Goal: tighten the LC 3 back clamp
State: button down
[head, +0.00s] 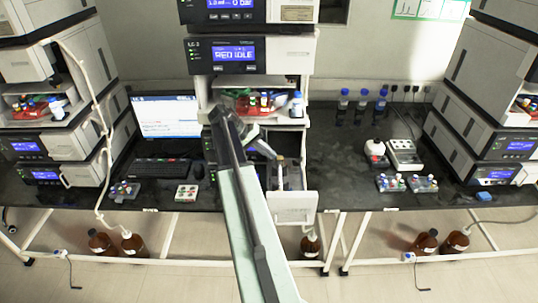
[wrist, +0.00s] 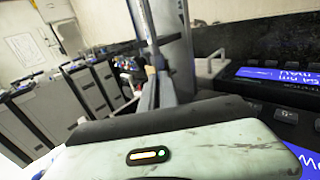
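The LC 3 stack (head: 248,55) stands in the middle of the head view, its display reading "RED IDLE". Below it a drawer with a white front (head: 294,208) is pulled out. Small upright metallic parts (head: 281,168) show inside; I cannot make out which is the back clamp. My arm crosses the head view from the bottom, and my gripper (head: 268,150) appears over or beside the drawer's left side, partly hidden. In the wrist view my gripper (wrist: 152,85) is dark and narrow near the middle; I cannot tell whether its fingers hold anything.
A monitor (head: 167,117) and keyboard (head: 162,169) are to the left. Bottles (head: 297,104) and a red tray (head: 250,105) sit on the shelf above the drawer. More instrument stacks (head: 488,110) stand at both sides. Brown bottles (head: 311,243) are under the bench.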

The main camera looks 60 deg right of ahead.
jog(key=c, duration=1.6)
grip_release()
jog(key=p+v, duration=0.5)
jog(key=v, duration=0.2)
jog(key=shift+w+a+r, duration=0.15)
jog(key=shift+w+r, duration=0.05)
